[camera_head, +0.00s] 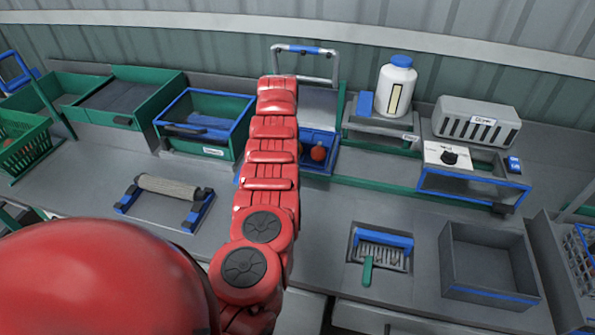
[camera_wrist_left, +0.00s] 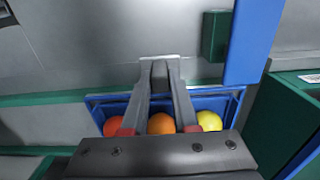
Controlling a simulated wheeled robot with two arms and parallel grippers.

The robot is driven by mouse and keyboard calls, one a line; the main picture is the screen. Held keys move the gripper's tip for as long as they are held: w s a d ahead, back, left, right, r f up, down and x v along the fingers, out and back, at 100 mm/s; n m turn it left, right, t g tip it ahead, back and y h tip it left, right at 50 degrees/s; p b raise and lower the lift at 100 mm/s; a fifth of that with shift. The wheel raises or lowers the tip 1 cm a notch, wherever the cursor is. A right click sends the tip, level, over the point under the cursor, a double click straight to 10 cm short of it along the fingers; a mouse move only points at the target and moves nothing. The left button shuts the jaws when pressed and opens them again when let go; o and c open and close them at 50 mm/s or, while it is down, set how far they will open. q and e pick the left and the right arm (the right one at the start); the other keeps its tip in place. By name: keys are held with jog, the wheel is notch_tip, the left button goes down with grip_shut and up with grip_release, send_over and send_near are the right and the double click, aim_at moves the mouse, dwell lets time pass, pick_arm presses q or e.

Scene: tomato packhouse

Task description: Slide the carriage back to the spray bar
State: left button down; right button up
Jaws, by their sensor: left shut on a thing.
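The carriage (camera_head: 322,137) is a small blue tray on the bench, partly hidden behind my red left arm; one red tomato (camera_head: 318,153) shows in it. In the left wrist view the blue carriage (camera_wrist_left: 237,105) holds a red, an orange and a yellow tomato in a row. My left gripper (camera_wrist_left: 160,66) reaches over the tomatoes and is shut at the carriage's far edge, by a pale tab. In the head view the gripper is hidden by the arm. A grey arch with a blue top piece (camera_head: 304,49), which looks like the spray bar, stands behind the carriage.
A green rail (camera_head: 380,186) runs right of the carriage. A green bin with a blue-framed front (camera_head: 204,108) stands to the left, a white bottle (camera_head: 395,87) and a dial box (camera_head: 449,156) to the right. A roller (camera_head: 172,187) and an empty grey bin (camera_head: 487,262) lie nearer.

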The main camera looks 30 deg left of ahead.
pick_arm(q)
jog(key=shift+s+a, duration=0.1)
jog(key=shift+a, duration=0.2)
jog(key=c, duration=1)
grip_release()
jog(key=shift+a, duration=0.1)
jog(key=o, duration=0.3)
jog(key=shift+a, duration=0.1)
jog(key=shift+r, duration=0.1)
